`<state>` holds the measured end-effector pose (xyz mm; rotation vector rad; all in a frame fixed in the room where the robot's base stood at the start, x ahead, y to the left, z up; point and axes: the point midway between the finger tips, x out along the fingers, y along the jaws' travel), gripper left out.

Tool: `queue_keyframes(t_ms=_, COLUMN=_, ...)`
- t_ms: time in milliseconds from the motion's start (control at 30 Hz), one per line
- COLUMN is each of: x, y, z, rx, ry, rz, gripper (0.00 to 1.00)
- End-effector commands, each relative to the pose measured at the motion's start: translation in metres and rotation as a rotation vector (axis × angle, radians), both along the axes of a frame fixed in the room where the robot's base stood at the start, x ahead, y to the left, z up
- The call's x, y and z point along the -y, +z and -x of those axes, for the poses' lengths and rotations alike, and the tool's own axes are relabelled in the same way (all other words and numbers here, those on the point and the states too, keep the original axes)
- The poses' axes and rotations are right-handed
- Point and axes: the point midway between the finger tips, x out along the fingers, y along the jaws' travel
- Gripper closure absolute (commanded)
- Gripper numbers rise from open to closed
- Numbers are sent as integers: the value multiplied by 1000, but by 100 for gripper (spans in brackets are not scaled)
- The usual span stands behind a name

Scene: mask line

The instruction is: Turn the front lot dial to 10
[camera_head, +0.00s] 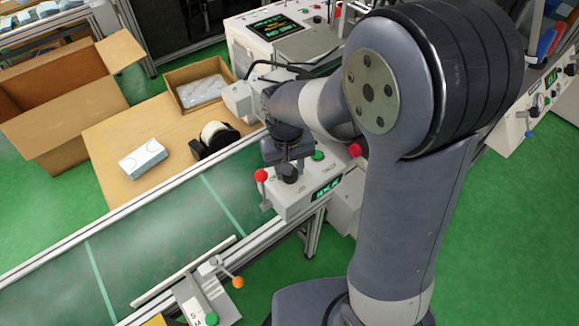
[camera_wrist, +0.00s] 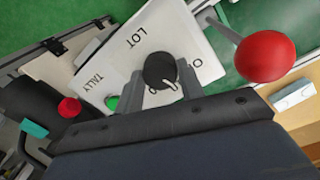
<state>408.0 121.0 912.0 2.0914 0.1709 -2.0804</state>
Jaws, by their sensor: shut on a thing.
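The front lot dial is a round black knob (camera_wrist: 159,69) on a white control box marked LOT and TALLY. It has a pale pointer mark, and the dial's numbers are mostly hidden, so I cannot read its setting. In the head view the knob (camera_head: 288,174) sits on top of the box (camera_head: 318,190) at the conveyor's edge. My gripper (camera_head: 289,160) points down over it. In the wrist view the two grey fingers of my gripper (camera_wrist: 162,84) are shut on the knob, one on each side.
A red ball lever (camera_head: 262,176) stands just left of the dial. A green button (camera_head: 318,155) and a red button (camera_head: 355,150) lie to its right. A green display (camera_head: 326,188) is on the box front. The conveyor (camera_head: 150,235) runs left; a tape roll (camera_head: 213,135) lies on the table behind.

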Motion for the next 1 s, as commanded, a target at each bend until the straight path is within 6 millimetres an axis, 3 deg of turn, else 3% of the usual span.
queue_keyframes(t_ms=400, x=0, y=0, z=-1, rx=0, ry=-242, rz=0, gripper=86)
queue_keyframes(t_ms=1000, x=0, y=0, z=-1, rx=1, ry=-297, rz=0, gripper=86)
